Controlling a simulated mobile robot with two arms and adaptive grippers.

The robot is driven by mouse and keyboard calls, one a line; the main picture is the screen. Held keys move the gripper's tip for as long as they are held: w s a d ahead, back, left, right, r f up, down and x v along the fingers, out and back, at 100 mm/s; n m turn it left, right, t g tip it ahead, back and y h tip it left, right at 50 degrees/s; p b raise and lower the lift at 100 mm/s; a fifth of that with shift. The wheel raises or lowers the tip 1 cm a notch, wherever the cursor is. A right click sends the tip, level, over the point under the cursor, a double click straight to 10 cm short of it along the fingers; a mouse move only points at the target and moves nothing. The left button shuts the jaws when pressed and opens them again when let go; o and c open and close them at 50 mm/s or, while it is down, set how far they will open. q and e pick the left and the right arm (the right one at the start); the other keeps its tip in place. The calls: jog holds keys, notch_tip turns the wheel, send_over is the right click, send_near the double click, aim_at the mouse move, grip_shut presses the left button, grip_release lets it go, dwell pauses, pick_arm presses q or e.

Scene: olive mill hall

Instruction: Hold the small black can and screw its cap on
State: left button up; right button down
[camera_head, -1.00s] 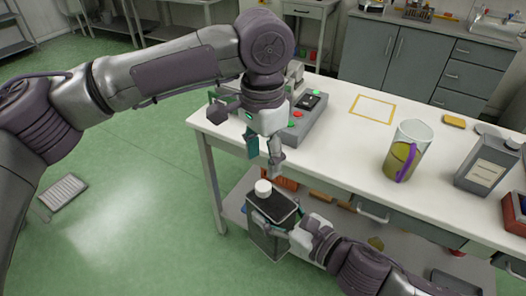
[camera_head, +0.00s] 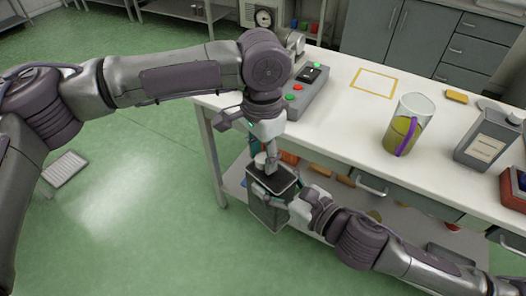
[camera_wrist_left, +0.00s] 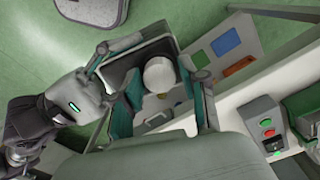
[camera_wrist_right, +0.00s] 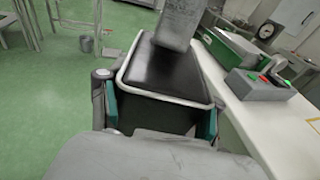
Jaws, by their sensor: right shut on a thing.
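The small black can (camera_head: 270,207) is upright in front of the table, with a pale rim around its dark top. My right gripper (camera_head: 285,200) is shut on it, with a finger on each side in the right wrist view (camera_wrist_right: 157,115). The white cap (camera_head: 261,158) sits at the can's top; it also shows in the left wrist view (camera_wrist_left: 159,73). My left gripper (camera_head: 267,163) points down over the cap, its fingers apart on either side in the left wrist view (camera_wrist_left: 162,95). Whether they touch the cap is unclear. In the right wrist view, the left gripper hides the cap.
The white table (camera_head: 345,120) carries a grey control box (camera_head: 308,90), a jug of yellow-green liquid (camera_head: 408,125) with a purple handle and a larger grey labelled can (camera_head: 487,140). A yellow outline (camera_head: 374,83) encloses clear tabletop. The table edge is close beside the held can.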

pick_arm(q)
grip_shut()
jog(key=o, duration=0.5)
grip_release()
jog(key=shift+o, duration=0.2)
jog(key=shift+r, duration=0.1)
notch_tip(320, 180, up, 12)
jog(key=shift+w, duration=0.1)
